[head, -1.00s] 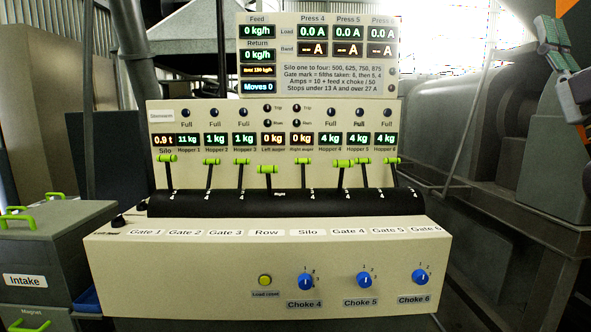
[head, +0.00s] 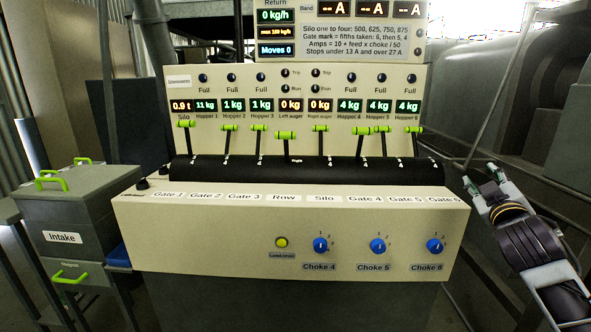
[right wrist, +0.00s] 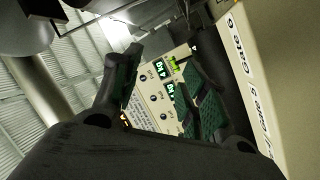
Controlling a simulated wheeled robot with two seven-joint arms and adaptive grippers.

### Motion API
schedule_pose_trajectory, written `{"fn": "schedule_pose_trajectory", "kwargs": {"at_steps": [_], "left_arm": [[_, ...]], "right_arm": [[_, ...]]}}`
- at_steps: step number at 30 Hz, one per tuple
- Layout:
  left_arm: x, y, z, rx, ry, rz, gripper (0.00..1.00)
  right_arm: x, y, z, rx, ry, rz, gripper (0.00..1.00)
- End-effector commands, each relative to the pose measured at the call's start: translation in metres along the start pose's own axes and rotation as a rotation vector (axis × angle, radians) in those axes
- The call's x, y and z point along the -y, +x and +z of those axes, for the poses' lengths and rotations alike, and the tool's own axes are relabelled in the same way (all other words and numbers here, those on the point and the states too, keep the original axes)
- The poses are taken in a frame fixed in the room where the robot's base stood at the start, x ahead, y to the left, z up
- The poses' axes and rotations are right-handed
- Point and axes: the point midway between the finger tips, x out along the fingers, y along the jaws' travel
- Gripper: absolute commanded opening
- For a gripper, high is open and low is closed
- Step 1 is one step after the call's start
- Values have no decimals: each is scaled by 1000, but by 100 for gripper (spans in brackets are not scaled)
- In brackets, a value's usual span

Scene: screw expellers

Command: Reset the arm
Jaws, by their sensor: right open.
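My right gripper (head: 485,182) is open and empty at the right of the head view, just right of the console's right end. In the right wrist view its two green-padded fingers (right wrist: 160,90) stand apart, with the console panel seen between them. The cream control console (head: 150,225) fills the middle of the head view. It carries a row of green-handled levers (head: 285,135), a yellow button (head: 282,242) and three blue knobs labelled Choke 4 (head: 320,245), Choke 5 (head: 377,246) and Choke 6 (head: 434,246). My left gripper is not in view.
A grey Intake box (head: 75,210) with green handles stands at the left. A blue tray (head: 118,256) lies between it and the console. Large grey machinery (head: 540,120) stands behind at the right. The display reads Moves 0.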

Motion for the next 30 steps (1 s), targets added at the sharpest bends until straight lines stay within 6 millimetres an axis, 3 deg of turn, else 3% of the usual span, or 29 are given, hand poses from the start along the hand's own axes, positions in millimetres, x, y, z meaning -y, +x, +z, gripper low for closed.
{"fn": "schedule_pose_trajectory", "kwargs": {"at_steps": [1,8,14,21,30], "left_arm": [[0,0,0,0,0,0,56],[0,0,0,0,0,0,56],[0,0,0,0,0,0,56],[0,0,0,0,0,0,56],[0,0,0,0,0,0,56]], "right_arm": [[23,-2,12,31,17,-49,43],[118,-20,56,150,88,-257,43],[200,-52,86,234,150,-433,43],[292,-107,115,323,232,-630,43],[388,-196,146,456,326,-828,43]]}}
